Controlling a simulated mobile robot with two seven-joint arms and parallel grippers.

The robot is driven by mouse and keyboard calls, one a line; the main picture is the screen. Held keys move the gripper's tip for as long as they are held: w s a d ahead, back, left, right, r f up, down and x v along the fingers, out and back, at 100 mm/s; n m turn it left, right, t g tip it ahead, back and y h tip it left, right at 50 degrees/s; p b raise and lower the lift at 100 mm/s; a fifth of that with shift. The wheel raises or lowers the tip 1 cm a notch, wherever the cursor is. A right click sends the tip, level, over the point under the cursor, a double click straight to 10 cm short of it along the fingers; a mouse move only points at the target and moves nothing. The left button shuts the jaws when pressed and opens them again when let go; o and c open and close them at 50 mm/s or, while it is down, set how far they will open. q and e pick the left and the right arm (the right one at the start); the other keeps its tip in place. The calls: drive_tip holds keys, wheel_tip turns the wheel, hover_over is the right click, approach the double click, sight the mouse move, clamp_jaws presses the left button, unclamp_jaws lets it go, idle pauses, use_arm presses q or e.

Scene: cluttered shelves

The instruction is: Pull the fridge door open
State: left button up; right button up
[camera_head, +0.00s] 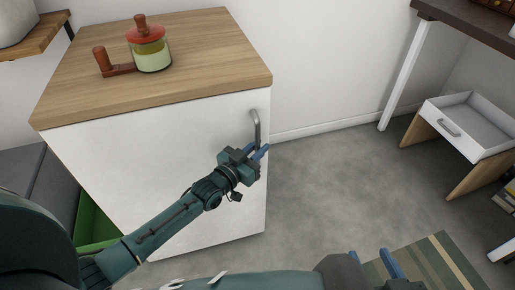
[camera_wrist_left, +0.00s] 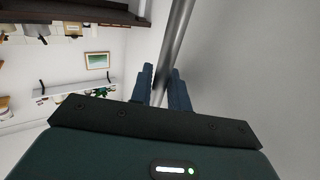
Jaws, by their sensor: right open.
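The white fridge (camera_head: 165,165) has a wooden top, and its door looks closed. A grey metal handle (camera_head: 256,122) stands upright at the door's right edge; it also shows as a bar in the left wrist view (camera_wrist_left: 178,35). My left gripper (camera_head: 261,152) is at the lower part of the handle, with its blue fingers on either side of the bar and shut on it. The fingers also show in the left wrist view (camera_wrist_left: 161,88). My right gripper (camera_head: 372,260) is open and low at the bottom of the head view, away from the fridge.
A red-lidded jar (camera_head: 149,50) and a reddish-brown wooden object (camera_head: 112,66) stand on the fridge top. Grey floor (camera_head: 325,175) is clear to the right of the fridge. A white drawer unit (camera_head: 468,125) stands further right, and a striped rug (camera_head: 430,262) lies at the front.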

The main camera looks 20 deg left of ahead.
use_arm(q)
clamp_jaws()
drive_tip(key=shift+s, duration=0.15)
